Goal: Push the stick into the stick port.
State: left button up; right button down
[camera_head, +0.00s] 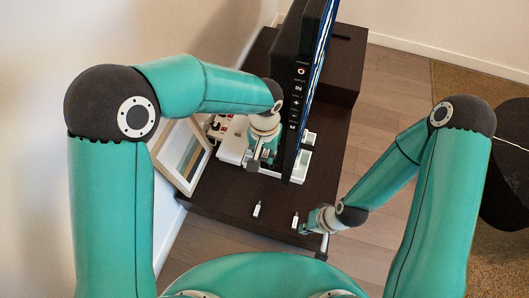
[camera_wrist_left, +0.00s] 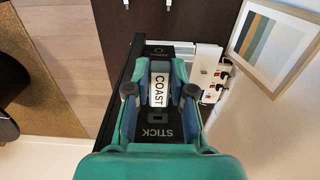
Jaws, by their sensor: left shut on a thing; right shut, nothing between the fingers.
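My left gripper (camera_head: 262,160) is beside the back of the television (camera_head: 299,90) in the head view. In the left wrist view, its fingers (camera_wrist_left: 160,90) are shut on a stick (camera_wrist_left: 158,88) with a white label reading COAST. Below the stick in that picture, a slot, the stick port (camera_wrist_left: 157,116), lies in the black panel marked STICK (camera_wrist_left: 158,133). Stick and slot look lined up, but I cannot tell whether they touch. In the head view, the gripper hides the stick. My right gripper (camera_head: 322,246) is shut and empty near the cabinet's front right corner.
Two other white sticks, one left (camera_head: 257,209) and one right (camera_head: 295,221), lie on the dark cabinet (camera_head: 225,195). A framed picture (camera_head: 183,155) leans on the left wall. A white power strip (camera_wrist_left: 207,64) stands beside the television. Wooden floor (camera_head: 378,100) lies right of the cabinet.

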pick_arm(q)
jog(key=shift+w+d, duration=0.2)
jog(key=shift+w, duration=0.35)
jog(key=shift+w+d, duration=0.15)
jog(key=shift+w, duration=0.35)
jog(key=shift+w+d+p, duration=0.1)
jog(key=shift+w+p, duration=0.2)
jog(key=shift+p, duration=0.05)
jog(key=shift+w, duration=0.1)
jog(key=o, duration=0.9)
notch_tip(320, 180, up, 12)
jog(key=shift+f, duration=0.1)
